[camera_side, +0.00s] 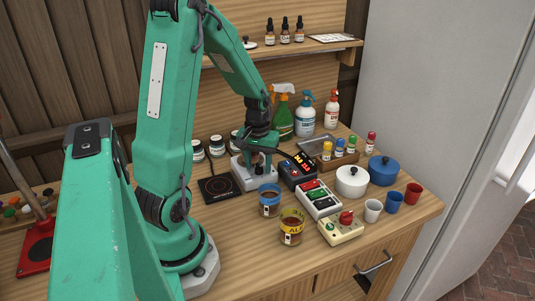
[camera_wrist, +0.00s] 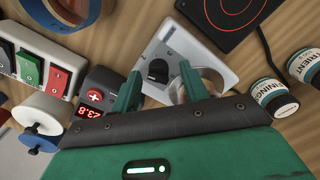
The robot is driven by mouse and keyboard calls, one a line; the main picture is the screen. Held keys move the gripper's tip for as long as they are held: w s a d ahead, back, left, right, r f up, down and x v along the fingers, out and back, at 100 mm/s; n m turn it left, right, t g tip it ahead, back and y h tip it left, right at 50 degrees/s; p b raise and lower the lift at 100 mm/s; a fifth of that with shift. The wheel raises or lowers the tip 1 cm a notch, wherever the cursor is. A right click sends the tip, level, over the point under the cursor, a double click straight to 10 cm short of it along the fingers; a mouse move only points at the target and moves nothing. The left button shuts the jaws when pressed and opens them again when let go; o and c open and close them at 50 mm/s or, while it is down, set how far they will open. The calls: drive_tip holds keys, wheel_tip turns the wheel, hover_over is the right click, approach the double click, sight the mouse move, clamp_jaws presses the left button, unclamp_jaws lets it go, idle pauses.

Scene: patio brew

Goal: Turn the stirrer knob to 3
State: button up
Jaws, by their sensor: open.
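A grey box (camera_wrist: 158,48), which looks like the stirrer, has a black knob (camera_wrist: 158,70) on its face in the wrist view. The box also shows in the side view (camera_side: 241,176), under my gripper (camera_side: 261,157). In the wrist view my gripper (camera_wrist: 160,76) is open, its green fingers apart, and the knob appears between the fingertips. I cannot tell whether they touch it. A round clear vessel (camera_wrist: 212,75) stands on the box, partly hidden by the right finger.
A black hot plate (camera_side: 219,188) lies left of the box. A display unit (camera_side: 297,170), a switch strip (camera_side: 318,199) and a cream box with a red knob (camera_side: 341,229) stand right. Spray bottles are behind.

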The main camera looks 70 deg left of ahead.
sight(258, 168)
drive_tip(key=shift+s+r, duration=0.1)
drive_tip(key=shift+r, duration=3.6)
drive_tip(key=shift+n, duration=0.3)
drive_tip(key=n, duration=0.5)
drive_tip(key=shift+d, duration=0.1)
drive_tip(key=n, duration=0.7)
drive_tip(key=shift+d, duration=0.1)
drive_tip(key=shift+f, duration=0.1)
drive_tip(key=shift+f, duration=3.8)
